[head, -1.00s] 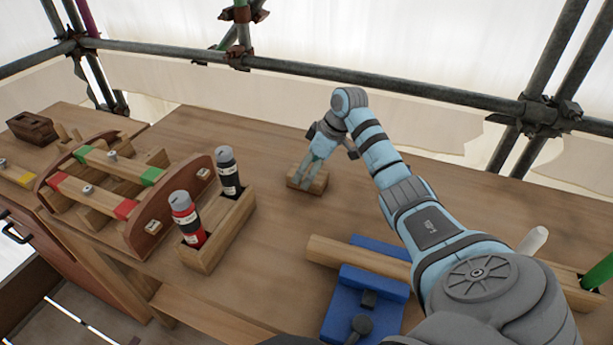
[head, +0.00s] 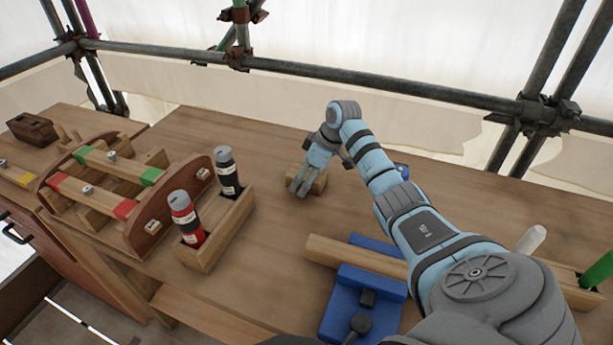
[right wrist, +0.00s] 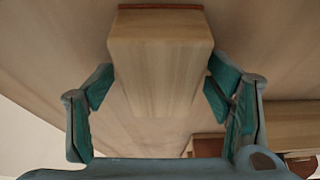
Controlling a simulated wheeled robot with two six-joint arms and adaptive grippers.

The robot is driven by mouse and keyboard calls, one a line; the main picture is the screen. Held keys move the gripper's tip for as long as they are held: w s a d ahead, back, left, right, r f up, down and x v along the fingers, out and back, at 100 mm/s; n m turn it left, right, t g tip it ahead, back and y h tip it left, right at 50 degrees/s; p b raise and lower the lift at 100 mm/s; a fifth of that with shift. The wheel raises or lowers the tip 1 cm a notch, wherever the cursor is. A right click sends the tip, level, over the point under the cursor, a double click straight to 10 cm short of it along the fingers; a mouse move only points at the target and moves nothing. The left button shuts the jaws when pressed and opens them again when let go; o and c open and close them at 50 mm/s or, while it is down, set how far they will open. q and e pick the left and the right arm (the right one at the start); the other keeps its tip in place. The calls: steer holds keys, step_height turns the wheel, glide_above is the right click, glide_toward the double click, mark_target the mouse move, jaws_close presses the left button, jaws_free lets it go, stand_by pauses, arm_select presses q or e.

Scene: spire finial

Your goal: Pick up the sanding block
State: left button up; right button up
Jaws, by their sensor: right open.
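The sanding block is a pale wooden block (head: 318,184) on the bench top, near the middle of the head view and partly hidden by my gripper. In the right wrist view the block (right wrist: 160,60) shows large at top centre, with a thin reddish-brown strip along its upper edge. My right gripper (head: 300,187) is at the block, its fingers covering the block's left part. In the right wrist view my right gripper (right wrist: 158,90) is open, with one teal-padded finger on each side of the block and small gaps visible. My left gripper is not in view.
Left of the block stands a wooden tray (head: 228,235) with a red bottle (head: 186,220) and a black bottle (head: 229,172). A wooden rack (head: 130,190) with coloured bars is further left. A blue vise (head: 355,295) with a wooden bar is in front. Bench around the block is clear.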

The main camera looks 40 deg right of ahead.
steer(key=shift+s, duration=0.1)
steer(key=c, duration=1.3)
step_height(320, 180, up, 20)
steer(key=p, duration=0.4)
steer(key=shift+r+p, duration=0.25)
steer(key=shift+p, duration=0.05)
